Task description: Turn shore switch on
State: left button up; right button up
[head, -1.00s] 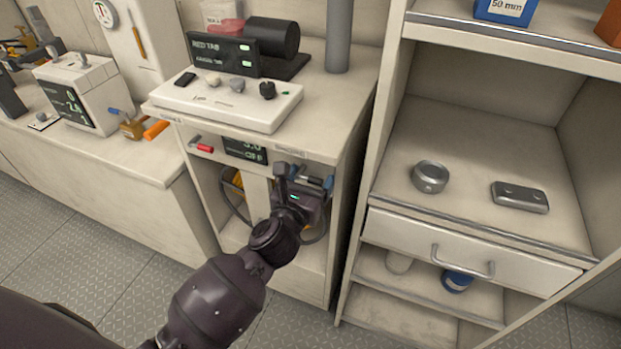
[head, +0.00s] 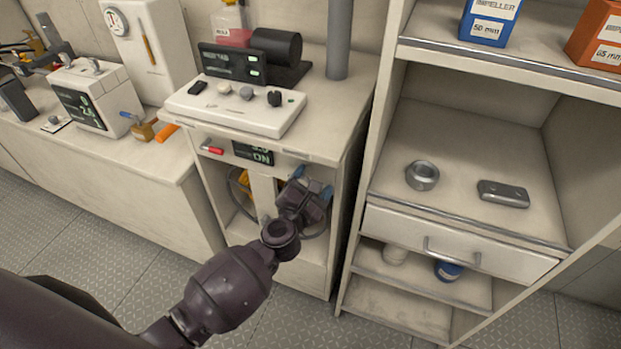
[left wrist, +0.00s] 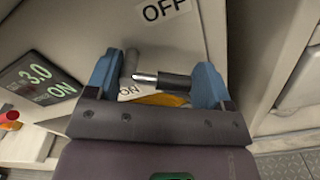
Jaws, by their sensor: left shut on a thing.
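The shore switch lever (left wrist: 175,82) shows in the left wrist view as a dark grip on a bright metal shaft, lying across between my blue fingertips. An ON label (left wrist: 130,91) is just below it, and an OFF label (left wrist: 165,9) is on the panel above. My left gripper (left wrist: 157,80) is shut on the lever. In the head view, my left gripper (head: 312,184) is at the front of the cabinet and hides the lever. The small display (head: 253,153) reads ON; in the left wrist view the display (left wrist: 42,84) reads 3.0 ON. My right gripper is not in view.
A red-handled item (head: 211,150) is left of the display. A white panel with knobs (head: 232,110) is on the cabinet top. Cables hang in the opening below. An open shelf unit (head: 470,150) with a drawer (head: 455,245) stands close on the right.

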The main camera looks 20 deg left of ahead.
pick_arm(q)
jog(key=m+p, duration=0.1)
jog(key=m, duration=0.1)
jog(key=m+p, duration=0.1)
jog(key=shift+a+f+m, duration=0.2)
jog(key=shift+f+m, duration=0.1)
jog(key=shift+m, duration=0.1)
jog(key=shift+a+f+m+p, duration=0.2)
jog(key=shift+m+p, duration=0.25)
jog(key=shift+m, duration=0.45)
jog(key=shift+a+f+m+p, duration=0.1)
jog(key=shift+a+m+p, duration=0.2)
jog(key=shift+m, duration=0.5)
jog(key=shift+a+f+m+p, duration=0.15)
jog(key=shift+m+p, duration=0.35)
jog(key=shift+m, duration=0.6)
jog(key=shift+a+f+m+p, duration=0.1)
jog(key=shift+a+m+p, duration=0.2)
jog(key=shift+m, duration=0.7)
jog(key=shift+s, duration=0.1)
